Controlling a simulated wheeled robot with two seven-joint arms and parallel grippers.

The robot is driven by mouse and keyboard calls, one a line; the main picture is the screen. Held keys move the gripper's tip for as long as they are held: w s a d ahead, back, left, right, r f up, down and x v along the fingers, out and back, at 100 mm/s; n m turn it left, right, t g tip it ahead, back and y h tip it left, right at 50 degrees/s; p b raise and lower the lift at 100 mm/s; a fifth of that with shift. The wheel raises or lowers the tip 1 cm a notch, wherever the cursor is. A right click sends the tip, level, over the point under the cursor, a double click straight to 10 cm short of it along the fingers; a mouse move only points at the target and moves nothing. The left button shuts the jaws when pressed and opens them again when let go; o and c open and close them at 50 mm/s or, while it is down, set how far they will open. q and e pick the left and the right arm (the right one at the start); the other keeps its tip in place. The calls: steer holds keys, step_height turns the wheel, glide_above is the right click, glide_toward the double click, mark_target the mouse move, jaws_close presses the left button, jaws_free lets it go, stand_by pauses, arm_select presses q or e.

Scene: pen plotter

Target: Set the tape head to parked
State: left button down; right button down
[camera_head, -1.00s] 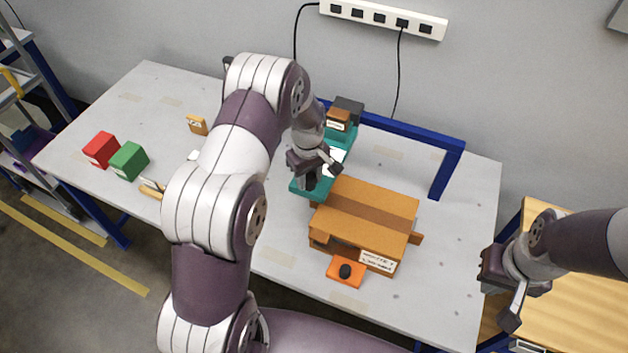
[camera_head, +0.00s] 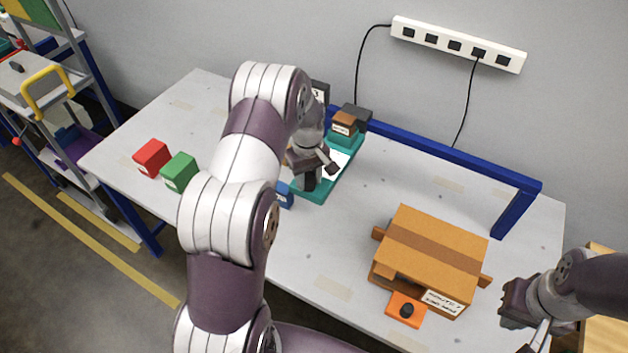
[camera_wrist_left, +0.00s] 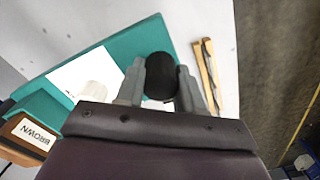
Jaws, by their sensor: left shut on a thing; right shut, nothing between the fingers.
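No part is legibly marked as the tape head. A teal carriage (camera_head: 321,190) with white paper and a brown block (camera_head: 344,123) stands by the blue rail; the wrist view shows its teal edge (camera_wrist_left: 128,45) and a label reading BROWN. My left gripper (camera_head: 312,182) is over its near end. In the wrist view the left gripper (camera_wrist_left: 161,85) is shut on a black knob (camera_wrist_left: 159,68), its lower part hidden. An orange-brown box (camera_head: 440,240) sits at right, with an orange tab and black knob (camera_head: 407,310) in front. My right gripper (camera_head: 520,318) is shut and empty by the table's right edge.
A blue rail (camera_head: 450,155) runs along the table's back. Red (camera_head: 151,157) and green (camera_head: 179,170) blocks stand at left; a blue piece (camera_head: 284,196) is half hidden by my left arm. Table space between carriage and box is clear.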

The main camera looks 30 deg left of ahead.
arm_select(q)
steer(key=shift+w+a+r, duration=0.2)
steer(key=shift+w+r, duration=0.05)
steer(key=shift+r, duration=0.05)
steer(key=c, duration=0.9)
jaws_free()
steer(key=shift+o, duration=1)
steer(key=shift+a+f, duration=0.1)
steer(key=shift+a, duration=0.05)
steer(key=shift+s+a+f, duration=0.1)
steer(key=shift+a+f, duration=0.05)
steer(key=shift+r+b, duration=0.3)
steer(key=shift+r, duration=0.1)
step_height(320, 180, up, 6)
steer(key=shift+r+b, duration=0.1)
steer(key=shift+b, duration=1)
step_height(320, 180, up, 6)
steer(key=p, duration=0.3)
